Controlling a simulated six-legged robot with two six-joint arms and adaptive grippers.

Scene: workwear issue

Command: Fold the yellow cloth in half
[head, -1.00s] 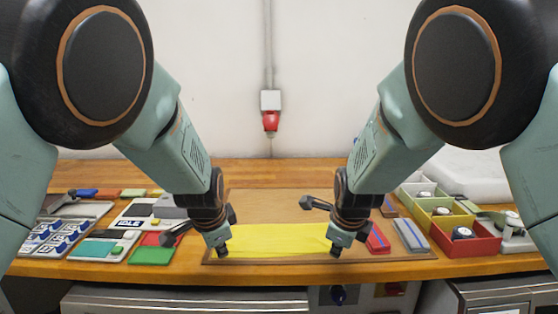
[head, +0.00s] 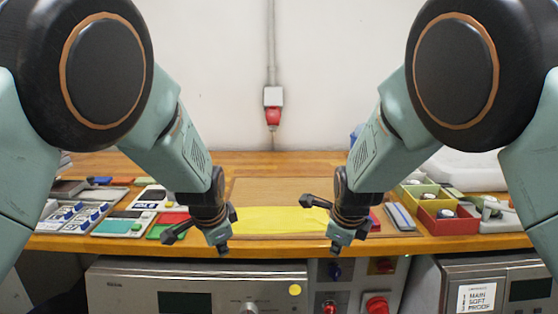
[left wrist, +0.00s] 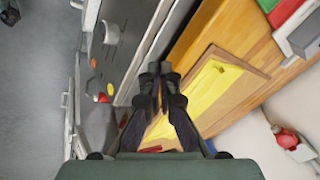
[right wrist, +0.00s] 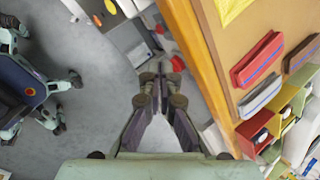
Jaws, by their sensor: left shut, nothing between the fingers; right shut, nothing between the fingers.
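The yellow cloth (head: 270,220) lies flat on a brown board (head: 290,190) on the wooden bench. It also shows in the left wrist view (left wrist: 205,92), where one corner area looks creased or layered, and its edge shows in the right wrist view (right wrist: 230,8). My left gripper (head: 224,250) is shut and empty, at the bench's front edge by the cloth's left end. My right gripper (head: 335,250) is shut and empty, at the front edge by the cloth's right end. Both are apart from the cloth. My right arm hides part of the cloth's right end.
Red and grey folded cloths (right wrist: 257,60) lie right of the yellow cloth. Coloured bins (head: 445,220) stand further right. Trays and coloured pieces (head: 120,225) lie on the left. Below the bench edge are metal appliances (head: 200,285) and a red button (head: 376,304).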

